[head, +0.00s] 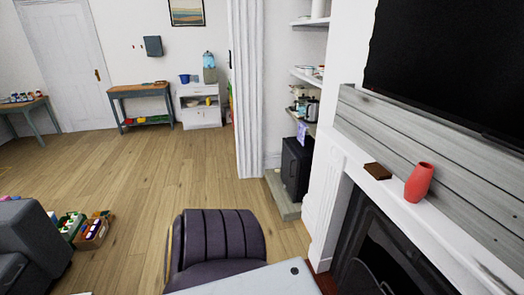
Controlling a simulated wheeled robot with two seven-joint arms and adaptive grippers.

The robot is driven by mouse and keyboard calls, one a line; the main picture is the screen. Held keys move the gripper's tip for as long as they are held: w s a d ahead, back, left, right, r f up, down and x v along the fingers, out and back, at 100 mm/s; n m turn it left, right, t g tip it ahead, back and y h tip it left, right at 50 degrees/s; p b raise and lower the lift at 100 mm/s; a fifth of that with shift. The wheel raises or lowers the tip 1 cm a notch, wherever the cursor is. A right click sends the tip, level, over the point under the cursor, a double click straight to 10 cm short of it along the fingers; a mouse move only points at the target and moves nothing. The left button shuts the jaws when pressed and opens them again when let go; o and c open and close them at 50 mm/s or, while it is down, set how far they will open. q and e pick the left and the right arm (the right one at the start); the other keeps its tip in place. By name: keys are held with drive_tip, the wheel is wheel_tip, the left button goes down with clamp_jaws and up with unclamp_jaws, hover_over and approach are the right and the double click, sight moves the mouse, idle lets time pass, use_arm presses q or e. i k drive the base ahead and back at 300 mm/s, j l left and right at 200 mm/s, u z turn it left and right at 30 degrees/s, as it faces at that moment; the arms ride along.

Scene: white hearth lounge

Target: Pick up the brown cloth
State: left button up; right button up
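A small, flat, dark brown thing that looks like the folded brown cloth (377,171) lies on the white mantel shelf above the fireplace, at the right in the head view. It lies just left of a red vase and apart from it. Its fine detail is too small to tell. Neither of my grippers shows in this view.
The red vase (419,182) stands on the white mantel (353,156), under a dark screen (452,62). A dark purple ribbed chair (222,236) stands left of the fireplace. Crates (92,232) and a grey sofa (30,245) are at left. The wooden floor (150,190) between is clear.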

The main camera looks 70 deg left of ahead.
sight(375, 169)
drive_tip(key=u, duration=1.35)
